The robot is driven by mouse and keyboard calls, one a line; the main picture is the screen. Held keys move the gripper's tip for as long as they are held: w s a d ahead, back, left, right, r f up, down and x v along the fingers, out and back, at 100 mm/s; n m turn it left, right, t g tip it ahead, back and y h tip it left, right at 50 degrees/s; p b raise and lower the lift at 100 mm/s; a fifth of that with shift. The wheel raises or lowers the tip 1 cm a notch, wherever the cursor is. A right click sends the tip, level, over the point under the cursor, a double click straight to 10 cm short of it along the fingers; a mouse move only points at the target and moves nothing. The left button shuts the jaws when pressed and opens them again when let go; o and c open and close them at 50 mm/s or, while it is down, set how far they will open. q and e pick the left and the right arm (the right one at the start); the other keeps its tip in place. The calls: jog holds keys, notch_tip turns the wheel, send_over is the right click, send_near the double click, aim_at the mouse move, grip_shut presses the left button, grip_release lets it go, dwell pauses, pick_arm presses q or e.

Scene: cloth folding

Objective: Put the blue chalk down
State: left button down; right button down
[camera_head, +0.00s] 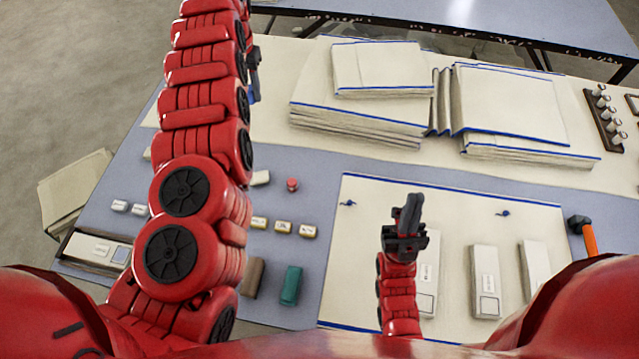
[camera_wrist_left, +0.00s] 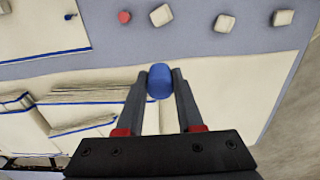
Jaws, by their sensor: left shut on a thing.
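The blue chalk (camera_wrist_left: 159,81) is clamped between the fingertips of my left gripper (camera_wrist_left: 160,84) in the left wrist view. In the head view my left gripper (camera_head: 253,72) is mostly hidden behind my left arm, near the far left part of the table. A small bit of blue shows beside it. My right gripper (camera_head: 409,216) is over the cream cloth (camera_head: 450,195) in the front middle. Its dark fingers are seen nearly edge-on, so I cannot tell whether they are apart.
A red chalk (camera_head: 292,184) and several pale blocks (camera_head: 260,224) lie on the blue-grey table (camera_head: 310,255). Stacked folded cloths (camera_head: 360,115) fill the back. A teal block (camera_head: 291,286) and a brown block (camera_head: 254,278) lie in front. An orange-handled hammer (camera_head: 584,232) lies at right.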

pick_arm(q)
jog(key=shift+w+d+f+m, duration=0.25)
jog(key=shift+f+m, duration=0.05)
jog(key=shift+f, duration=0.05)
jog(key=shift+w+d+f, duration=0.1)
jog(key=shift+d+f, duration=0.05)
jog(key=shift+f, duration=0.15)
jog(key=shift+f+m+p, duration=0.4)
jog(key=shift+f+m, duration=0.05)
jog(key=shift+m, duration=0.05)
jog(key=shift+d+f+m+p, duration=0.25)
jog(key=shift+f+m, duration=0.15)
jog(key=shift+f, duration=0.3)
jog(key=shift+d+f+m+p, duration=0.3)
jog(key=shift+f+m, duration=0.1)
jog(key=shift+f, duration=0.35)
jog(key=shift+d+f+m+p, duration=0.25)
jog(key=shift+f+m, duration=0.15)
jog(key=shift+f, duration=0.3)
jog(key=shift+f, duration=0.1)
